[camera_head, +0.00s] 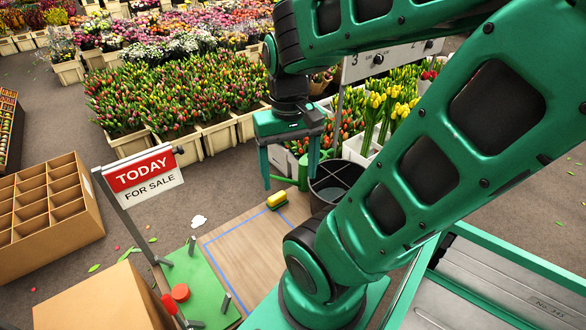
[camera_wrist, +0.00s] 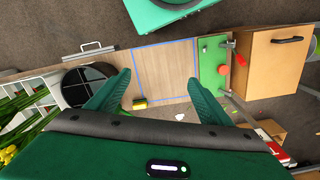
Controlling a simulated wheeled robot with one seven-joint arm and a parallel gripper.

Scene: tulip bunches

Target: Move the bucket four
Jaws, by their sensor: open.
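A dark round bucket (camera_head: 320,199) stands at the far right end of a wooden bench top, partly hidden behind my arm. Its inside looks dark, with grey dividing lines or reflections. In the wrist view the bucket (camera_wrist: 75,82) is left of my fingers, partly covered by the left one. My gripper (camera_head: 290,182) is open and empty, pointing down above the bench, left of the bucket in the head view. In the wrist view my gripper (camera_wrist: 159,78) has its fingers spread over the bench. A blue outlined rectangle (camera_wrist: 165,70) on the bench is empty inside. I see no number four.
A yellow brush or sponge (camera_head: 277,201) lies by the blue outline. A green watering can (camera_head: 303,172) is close to the bucket. A TODAY FOR SALE sign (camera_head: 145,176) and a green board (camera_head: 190,275) are at left. A sign marked 3 (camera_head: 392,58) stands behind my arm.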

